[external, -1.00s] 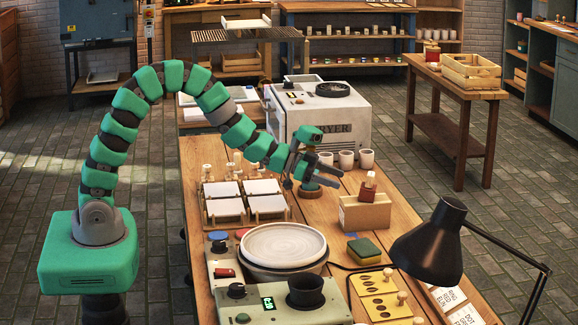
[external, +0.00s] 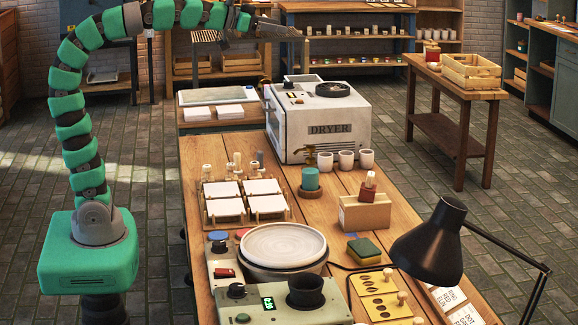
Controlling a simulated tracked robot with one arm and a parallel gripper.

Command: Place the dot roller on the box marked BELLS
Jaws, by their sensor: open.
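My gripper (external: 282,26) is high at the top of the picture, with its fingers apart and nothing seen between them. A teal cylinder (external: 310,179) with a brass-coloured handle stands upright on a round wooden base (external: 311,193) on the table; it may be the dot roller. A tan box (external: 365,214) stands to its right, with a red block with a pale handle (external: 368,188) on or in its top. I can read no BELLS marking on any box. My gripper is well above and behind the cylinder, apart from it.
A white dryer (external: 330,128) and several white cups (external: 346,160) stand behind the cylinder. Racks of white tiles (external: 243,199) lie to its left. A plate (external: 284,244), a sponge (external: 364,250) and a black lamp (external: 432,240) are nearer. The table between cylinder and tan box is mostly clear.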

